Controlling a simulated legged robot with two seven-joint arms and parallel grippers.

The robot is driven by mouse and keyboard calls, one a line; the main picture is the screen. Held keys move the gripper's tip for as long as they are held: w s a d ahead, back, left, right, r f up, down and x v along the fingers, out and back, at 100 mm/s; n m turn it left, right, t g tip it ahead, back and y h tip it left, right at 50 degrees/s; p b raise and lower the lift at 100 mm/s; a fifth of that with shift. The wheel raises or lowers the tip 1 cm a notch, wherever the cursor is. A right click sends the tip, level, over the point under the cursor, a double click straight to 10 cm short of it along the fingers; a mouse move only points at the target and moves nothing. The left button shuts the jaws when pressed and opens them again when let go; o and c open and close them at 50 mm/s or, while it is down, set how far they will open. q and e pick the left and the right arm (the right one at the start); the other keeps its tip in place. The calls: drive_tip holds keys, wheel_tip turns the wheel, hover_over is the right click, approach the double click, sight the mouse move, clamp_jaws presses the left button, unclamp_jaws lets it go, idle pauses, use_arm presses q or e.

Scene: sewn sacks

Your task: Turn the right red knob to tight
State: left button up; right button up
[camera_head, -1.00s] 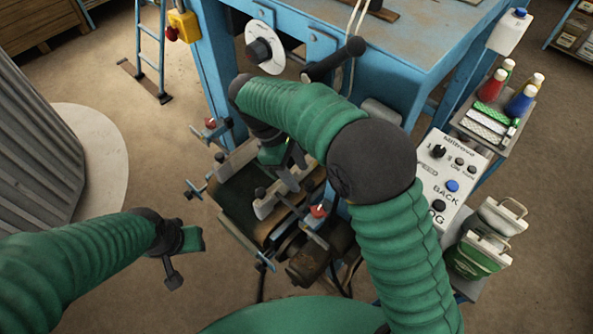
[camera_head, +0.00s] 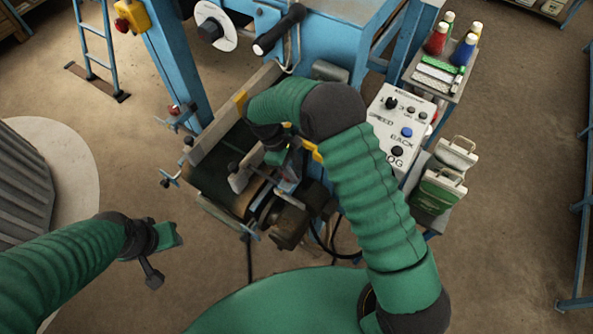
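The sewing machine's belt unit (camera_head: 215,165) stands below the blue frame, with small clamps along its sides. A red knob (camera_head: 174,110) shows on its left side. The right red knob does not show; my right arm and gripper seem to cover its place. My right gripper (camera_head: 285,168) is low over the right side of the unit, beside a blue-grey bracket (camera_head: 288,187). Its fingertips are too small and covered to tell whether it touches anything or is open. My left gripper (camera_head: 172,238) is over bare floor at lower left, away from the unit; its jaw gap is unclear.
A control panel (camera_head: 401,118) with black and blue knobs stands right of my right arm. A motor (camera_head: 293,222) sits at the unit's front. Floor at right is open.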

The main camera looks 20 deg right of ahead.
drive_tip(key=shift+s+a+f, duration=0.1)
drive_tip(key=shift+s+f, duration=0.2)
drive_tip(key=shift+f, duration=0.75)
drive_tip(key=shift+w+f, duration=0.1)
drive_tip(key=shift+w, duration=0.15)
drive_tip(key=shift+s+d, duration=0.1)
drive_tip(key=shift+d, duration=0.15)
drive_tip(key=c, duration=0.6)
clamp_jaws()
drive_tip(key=shift+a, duration=0.1)
